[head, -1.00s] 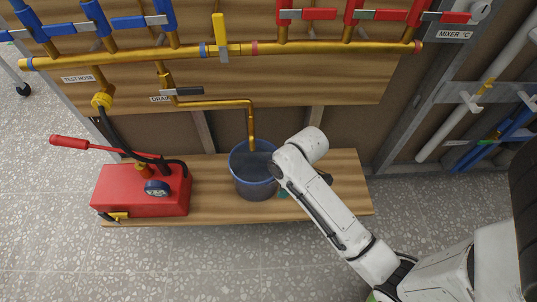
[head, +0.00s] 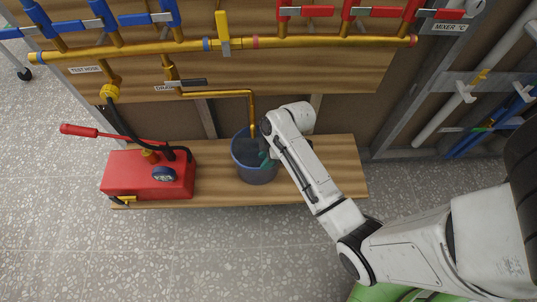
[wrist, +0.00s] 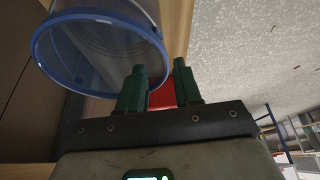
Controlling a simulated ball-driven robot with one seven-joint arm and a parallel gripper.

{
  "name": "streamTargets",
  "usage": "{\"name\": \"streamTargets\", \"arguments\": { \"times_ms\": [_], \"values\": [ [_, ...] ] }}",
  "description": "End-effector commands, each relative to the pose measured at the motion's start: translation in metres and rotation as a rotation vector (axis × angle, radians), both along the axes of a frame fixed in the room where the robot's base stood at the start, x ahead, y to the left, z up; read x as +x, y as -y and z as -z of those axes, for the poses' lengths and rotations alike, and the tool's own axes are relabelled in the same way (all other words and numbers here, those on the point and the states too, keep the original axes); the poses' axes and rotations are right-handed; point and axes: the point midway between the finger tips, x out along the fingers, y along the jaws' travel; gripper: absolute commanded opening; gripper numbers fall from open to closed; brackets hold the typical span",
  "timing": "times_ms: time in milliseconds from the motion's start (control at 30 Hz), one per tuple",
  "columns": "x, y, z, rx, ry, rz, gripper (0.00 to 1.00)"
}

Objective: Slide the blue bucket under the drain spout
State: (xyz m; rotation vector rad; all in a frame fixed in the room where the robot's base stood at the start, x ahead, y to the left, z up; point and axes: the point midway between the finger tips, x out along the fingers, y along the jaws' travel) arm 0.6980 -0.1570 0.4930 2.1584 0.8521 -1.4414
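The blue bucket (head: 255,174), translucent with a blue rim, stands upright on the wooden shelf (head: 215,185). The drain spout (head: 252,115) is the brass pipe that bends down; its lower end is over the back part of the bucket's mouth in the head view. My gripper (wrist: 160,80) has green fingers, parted, with nothing between them. In the wrist view the bucket (wrist: 95,50) is at upper left, and the left finger overlaps its rim; I cannot tell if they touch. In the head view my arm hides most of the gripper, at the bucket's right.
A red test pump (head: 150,175) with a long handle and black hose stands on the shelf left of the bucket. Brass pipes (head: 200,46) with blue and red valves run along the panel above. The shelf right of the bucket is partly hidden by my arm.

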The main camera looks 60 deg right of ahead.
Motion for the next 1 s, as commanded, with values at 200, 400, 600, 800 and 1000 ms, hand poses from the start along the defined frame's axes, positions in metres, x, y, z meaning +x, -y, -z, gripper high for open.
{"name": "streamTargets", "arguments": {
  "times_ms": [200, 400, 600, 800, 1000],
  "values": [
    [0.011, -0.011, 0.040, 0.000, -0.002, -0.002, 0.34],
    [0.019, -0.018, 0.066, 0.001, -0.002, -0.001, 0.34],
    [0.023, -0.022, 0.077, -0.001, -0.001, 0.000, 0.34],
    [0.023, -0.022, 0.078, -0.001, 0.000, 0.000, 0.34],
    [0.023, -0.022, 0.078, -0.001, 0.000, 0.000, 0.28]
  ]
}}
